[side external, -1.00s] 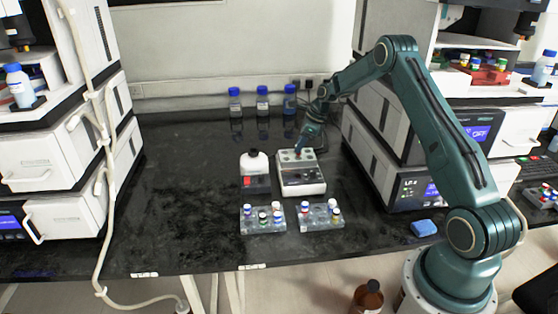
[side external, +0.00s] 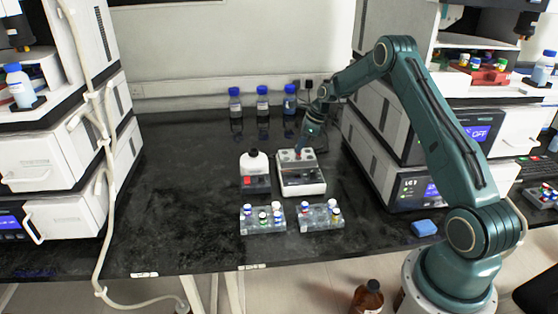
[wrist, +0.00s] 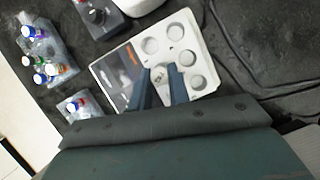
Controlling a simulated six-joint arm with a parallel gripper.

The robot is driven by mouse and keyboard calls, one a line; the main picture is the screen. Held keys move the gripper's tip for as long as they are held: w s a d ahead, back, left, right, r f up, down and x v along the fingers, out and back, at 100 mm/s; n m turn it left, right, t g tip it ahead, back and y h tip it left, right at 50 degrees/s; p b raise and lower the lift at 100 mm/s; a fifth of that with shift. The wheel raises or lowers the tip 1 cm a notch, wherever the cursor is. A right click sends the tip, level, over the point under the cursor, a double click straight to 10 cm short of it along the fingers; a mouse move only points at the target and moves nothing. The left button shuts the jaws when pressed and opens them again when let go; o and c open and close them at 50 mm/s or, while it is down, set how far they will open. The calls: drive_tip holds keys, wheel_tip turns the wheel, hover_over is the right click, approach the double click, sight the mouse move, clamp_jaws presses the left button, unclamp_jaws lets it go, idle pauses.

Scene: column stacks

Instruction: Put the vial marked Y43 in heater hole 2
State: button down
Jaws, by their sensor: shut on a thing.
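The heater (side external: 302,188) is a pale block with round holes in its top, standing on the dark bench; its holed top also shows in the wrist view (wrist: 207,75). My gripper (side external: 298,154) points down at the back left part of the heater's top. In the wrist view my gripper's two blue fingers (wrist: 162,83) are closed around a small vial with a pale grey top (wrist: 159,74), over the holed plate. Several other holes look empty. The vial's marking is not readable, and the fingers hide how deep it sits in a hole.
Two clear racks (side external: 262,226) (side external: 321,224) with several capped vials stand in front of the heater. Blue-capped bottles (side external: 262,103) stand at the back. The bench's left part is clear.

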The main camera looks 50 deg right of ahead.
drive_tip(key=shift+f, duration=1.1)
idle(0.9)
drive_tip(key=c, duration=0.9)
unclamp_jaws()
drive_tip(key=shift+r, duration=0.15)
drive_tip(key=shift+r, duration=2.85)
drive_tip(key=shift+r, duration=0.1)
